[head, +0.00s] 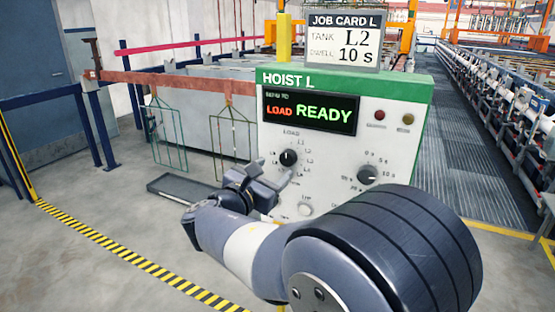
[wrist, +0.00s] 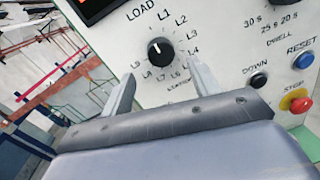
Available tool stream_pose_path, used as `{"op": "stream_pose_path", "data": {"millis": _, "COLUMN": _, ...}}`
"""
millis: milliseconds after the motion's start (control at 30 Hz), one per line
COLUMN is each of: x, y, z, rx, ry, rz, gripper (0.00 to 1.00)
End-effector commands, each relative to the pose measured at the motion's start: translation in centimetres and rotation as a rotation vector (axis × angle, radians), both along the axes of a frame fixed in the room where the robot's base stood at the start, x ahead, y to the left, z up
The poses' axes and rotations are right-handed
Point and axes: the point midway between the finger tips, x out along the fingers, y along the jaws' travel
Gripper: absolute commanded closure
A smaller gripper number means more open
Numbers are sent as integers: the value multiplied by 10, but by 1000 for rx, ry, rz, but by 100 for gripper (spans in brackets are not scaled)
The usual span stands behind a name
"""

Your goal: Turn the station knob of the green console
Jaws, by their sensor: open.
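The green-topped console (head: 345,92) is labelled HOIST L, and its display reads LOAD READY. Its black station knob (head: 288,157) sits on the left of the white panel. In the wrist view the knob (wrist: 160,50) is ringed by labels from LOAD through L1, L2 and on. Its small white mark appears to point up-left, toward LOAD. My gripper (head: 268,180) is in front of the panel, just below and left of the knob. In the wrist view its two fingers stand apart below the knob, on either side of it, with nothing between them.
A job card (head: 343,40) above the console reads TANK L2, DWELL 10 s. The dwell knob (head: 367,174) is on the panel's right. Blue RESET (wrist: 303,61), black DOWN (wrist: 259,81) and red STOP (wrist: 299,105) buttons sit lower right. Wire racks (head: 168,135) hang to the left.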

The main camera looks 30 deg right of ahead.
Motion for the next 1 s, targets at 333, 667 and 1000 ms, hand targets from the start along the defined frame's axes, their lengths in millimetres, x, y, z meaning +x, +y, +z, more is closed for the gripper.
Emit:
{"op": "stream_pose_path", "data": {"millis": 333, "x": 27, "y": -40, "z": 0, "rx": 0, "ry": 2, "rz": -1, "gripper": 42}}
{"op": "stream_pose_path", "data": {"millis": 667, "x": 31, "y": -45, "z": 0, "rx": 0, "ry": 0, "rz": 1, "gripper": 42}}
{"op": "stream_pose_path", "data": {"millis": 1000, "x": 30, "y": -44, "z": 0, "rx": 0, "ry": 0, "rz": 1, "gripper": 65}}
